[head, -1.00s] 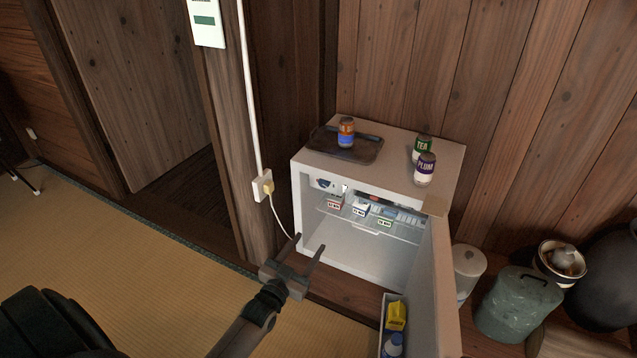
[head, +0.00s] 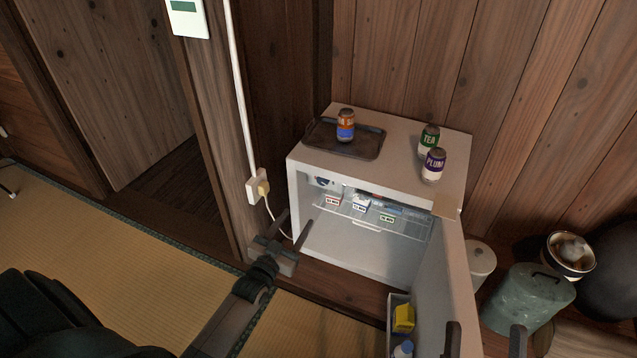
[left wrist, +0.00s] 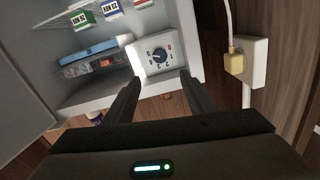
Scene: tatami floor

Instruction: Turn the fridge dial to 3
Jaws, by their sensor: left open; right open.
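The small white fridge (head: 372,252) stands against the wooden wall with its door (head: 452,283) open to the right. Its dial (head: 322,182) is at the upper left inside; in the left wrist view the dark round dial (left wrist: 160,55) sits on a white panel with small marks. I cannot read its setting. My left gripper (head: 296,219) is open and empty in front of the fridge's left side. In the left wrist view its fingers (left wrist: 160,79) point toward the dial, apart from it. My right gripper (head: 485,333) is open and empty at the bottom edge, near the door.
Small cartons (head: 361,201) sit on the inner shelf. A plug (head: 263,188) and cord are left of the fridge.

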